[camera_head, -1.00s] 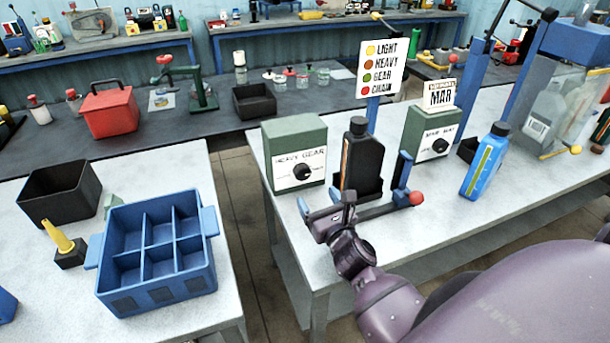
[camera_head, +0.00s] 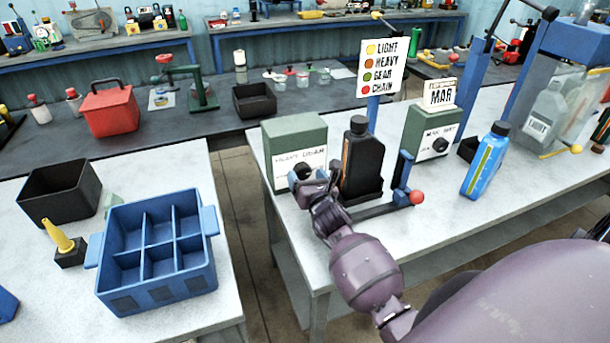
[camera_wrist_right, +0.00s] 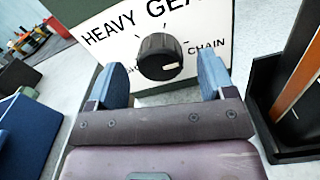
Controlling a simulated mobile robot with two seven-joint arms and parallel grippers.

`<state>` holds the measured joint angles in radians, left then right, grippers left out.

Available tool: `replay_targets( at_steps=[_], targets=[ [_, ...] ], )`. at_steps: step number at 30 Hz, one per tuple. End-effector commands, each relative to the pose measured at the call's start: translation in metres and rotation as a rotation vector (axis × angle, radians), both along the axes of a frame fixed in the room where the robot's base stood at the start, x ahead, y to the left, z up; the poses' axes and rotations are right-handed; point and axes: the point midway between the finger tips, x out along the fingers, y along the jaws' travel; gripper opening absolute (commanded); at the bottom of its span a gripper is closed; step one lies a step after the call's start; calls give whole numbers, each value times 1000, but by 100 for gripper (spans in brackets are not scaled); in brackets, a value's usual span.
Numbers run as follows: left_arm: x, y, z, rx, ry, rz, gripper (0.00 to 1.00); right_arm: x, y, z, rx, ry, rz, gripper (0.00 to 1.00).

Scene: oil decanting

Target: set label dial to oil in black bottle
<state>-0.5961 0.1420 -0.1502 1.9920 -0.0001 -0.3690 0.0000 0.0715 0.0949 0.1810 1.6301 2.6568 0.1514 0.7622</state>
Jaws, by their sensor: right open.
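The label dial is a black knob (camera_wrist_right: 160,57) on the white face of a green box (camera_head: 294,140). HEAVY, GEAR and CHAIN are readable around it; the word at lower left is partly hidden. The knob's pale mark sits at its lower right, on the CHAIN side. My right gripper (camera_wrist_right: 161,75) is open, its blue fingers either side of the knob without visible contact. In the head view the right gripper (camera_head: 314,180) covers part of the dial. The black bottle (camera_head: 362,160) stands upright right of the box, with an orange stripe. My left gripper is out of view.
A legend sign (camera_head: 382,67) pairs yellow with LIGHT, orange-brown with HEAVY, green with GEAR, red with CHAIN. A second green dial box (camera_head: 425,128) and a blue bottle (camera_head: 484,165) stand to the right. A red-knobbed lever (camera_head: 416,197) is close to the black bottle.

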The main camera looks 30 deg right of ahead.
Motion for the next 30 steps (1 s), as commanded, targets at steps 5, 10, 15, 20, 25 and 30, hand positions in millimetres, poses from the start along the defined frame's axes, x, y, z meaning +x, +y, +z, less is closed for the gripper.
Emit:
replay_targets(
  at_steps=[5, 10, 15, 20, 25, 30],
  targets=[
    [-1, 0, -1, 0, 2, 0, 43, 11, -2, 0, -1, 0, 0, 76],
    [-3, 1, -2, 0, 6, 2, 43, 12, -3, 0, -1, 0, 0, 76],
    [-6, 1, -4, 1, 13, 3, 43, 12, -3, 0, -1, 0, 0, 72],
    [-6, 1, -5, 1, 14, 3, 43, 12, -3, 0, -1, 0, 0, 48],
    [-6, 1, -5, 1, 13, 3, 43, 12, -3, 0, -1, 0, 0, 26],
    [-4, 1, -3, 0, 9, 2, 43, 12, -3, 0, -12, 3, 0, 26]
  ],
)
